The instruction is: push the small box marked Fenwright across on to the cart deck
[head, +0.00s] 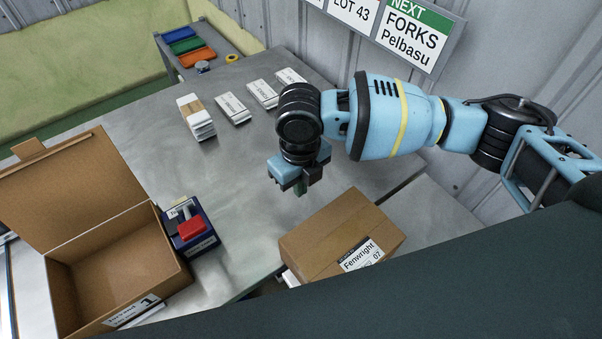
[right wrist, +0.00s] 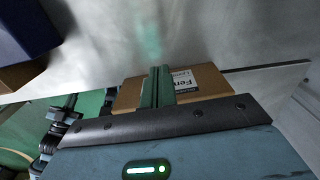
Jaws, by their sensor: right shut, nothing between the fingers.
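The small box marked Fenwright (head: 342,225) is a closed brown carton with a white label. It lies by the dark seam where the metal table (head: 225,205) meets a second grey surface, perhaps the cart deck (head: 440,205). I cannot tell how much of the box rests on each. My right gripper (head: 301,189) is shut and empty, pointing down on the table side of the box. In the right wrist view its green fingers (right wrist: 157,87) overlap the box (right wrist: 198,82); contact is unclear. My left gripper is not in view.
A large open carton (head: 120,255) stands at the left, with a blue tray holding a red item (head: 192,228) beside it. Several white packs (head: 232,107) lie at the back. Colored bins (head: 188,47) stand beyond, and a wall sign (head: 405,32) hangs behind.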

